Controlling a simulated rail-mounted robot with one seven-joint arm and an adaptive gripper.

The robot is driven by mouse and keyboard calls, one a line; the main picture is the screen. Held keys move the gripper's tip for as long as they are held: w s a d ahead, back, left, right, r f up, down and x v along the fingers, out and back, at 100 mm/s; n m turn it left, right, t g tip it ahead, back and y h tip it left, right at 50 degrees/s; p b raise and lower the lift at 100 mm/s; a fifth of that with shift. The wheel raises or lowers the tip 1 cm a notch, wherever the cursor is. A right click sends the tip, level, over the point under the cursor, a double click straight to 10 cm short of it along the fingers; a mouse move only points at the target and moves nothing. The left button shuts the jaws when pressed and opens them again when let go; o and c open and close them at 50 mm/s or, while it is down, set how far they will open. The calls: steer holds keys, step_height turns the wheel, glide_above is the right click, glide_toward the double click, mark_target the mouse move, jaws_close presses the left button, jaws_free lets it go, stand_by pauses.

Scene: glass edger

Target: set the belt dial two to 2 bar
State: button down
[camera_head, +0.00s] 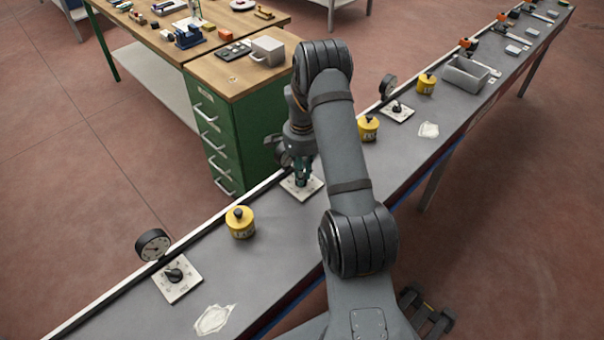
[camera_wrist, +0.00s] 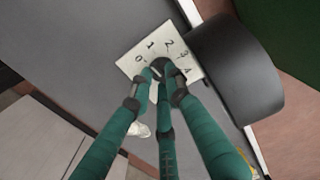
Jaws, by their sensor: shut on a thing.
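The middle dial on the belt has a white plate (camera_head: 289,187) with a black knob, largely covered by my gripper (camera_head: 302,180) in the head view. In the wrist view the plate (camera_wrist: 132,64) shows the numbers 0 to 4 in an arc around the black knob (camera_wrist: 161,63). My green-fingered gripper (camera_wrist: 160,82) is shut on this knob from above. The knob's pointer is hidden by the fingers, so its setting cannot be read. The dial's round black gauge shows from behind in the wrist view (camera_wrist: 238,68), its face turned away.
Another dial plate (camera_head: 188,287) with a gauge (camera_head: 153,244) is nearer, and one (camera_head: 398,116) is farther along. Yellow pots (camera_head: 240,226) (camera_head: 368,132) stand on the belt (camera_head: 270,262) either side of my gripper. A green cabinet (camera_head: 235,130) stands behind it.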

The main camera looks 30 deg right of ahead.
steer(key=shift+f+b, duration=0.15)
steer(key=shift+b, duration=0.3)
steer(key=shift+w+f+m+b, duration=0.1)
steer(key=shift+m+b, duration=0.7)
steer(key=shift+b, duration=0.1)
steer(key=m+b, duration=0.3)
steer(key=b, duration=0.1)
steer(key=shift+a, duration=0.1)
steer(key=m+b, duration=0.4)
steer(key=shift+a+r+m+b, duration=0.1)
steer(key=shift+r+m+b, duration=0.15)
steer(key=shift+m+b, duration=0.6)
steer(key=shift+m, duration=0.45)
steer(key=c, duration=1.9)
jaws_free()
steer(key=shift+c, duration=0.2)
step_height(320, 180, up, 12)
